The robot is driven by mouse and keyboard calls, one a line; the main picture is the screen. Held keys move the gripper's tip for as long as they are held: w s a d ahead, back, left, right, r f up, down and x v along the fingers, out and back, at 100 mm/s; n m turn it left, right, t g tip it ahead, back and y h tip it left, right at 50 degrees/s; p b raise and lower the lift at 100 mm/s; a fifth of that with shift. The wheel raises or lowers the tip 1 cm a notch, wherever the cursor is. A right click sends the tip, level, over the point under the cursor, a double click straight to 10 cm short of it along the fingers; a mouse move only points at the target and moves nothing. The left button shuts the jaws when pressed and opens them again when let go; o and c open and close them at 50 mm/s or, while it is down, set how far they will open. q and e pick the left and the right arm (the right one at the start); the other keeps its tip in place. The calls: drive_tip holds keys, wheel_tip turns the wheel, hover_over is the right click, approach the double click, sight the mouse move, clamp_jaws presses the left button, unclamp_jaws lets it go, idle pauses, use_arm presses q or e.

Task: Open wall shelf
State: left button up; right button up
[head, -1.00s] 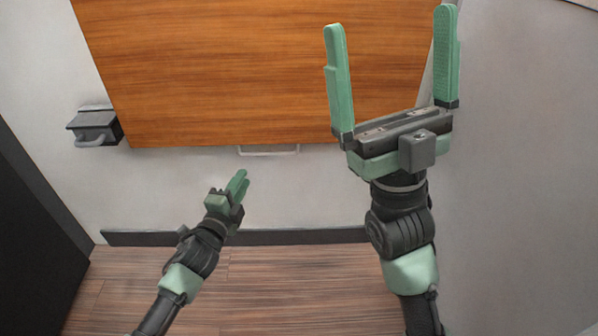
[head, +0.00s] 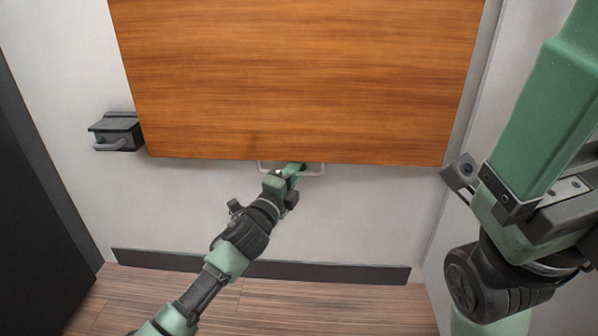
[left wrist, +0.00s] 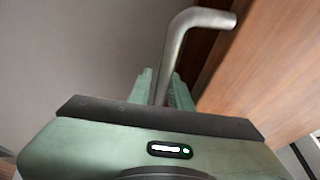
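The wall shelf's wooden front (head: 290,80) fills the upper middle of the head view, its lower edge level. A light metal handle (head: 316,170) shows just below that edge. My left gripper (head: 298,168) is at this handle. In the left wrist view the handle (left wrist: 182,40) is a bent grey bar that runs down between the two green fingers (left wrist: 163,90), which are close together around it. The fingertips are partly hidden behind the hand. My right gripper (head: 545,110) is large at the right edge, partly out of frame; one finger and bare rail show, and it looks open.
A dark grey box with a handle (head: 117,132) is on the wall left of the shelf. A dark cabinet side (head: 30,200) stands at far left. A side wall bounds the right. The wood floor (head: 330,305) below is clear.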

use_arm(q)
drive_tip(key=shift+w+d, duration=0.1)
drive_tip(key=shift+w, duration=0.1)
drive_tip(key=shift+c, duration=0.3)
clamp_jaws()
idle(1.1)
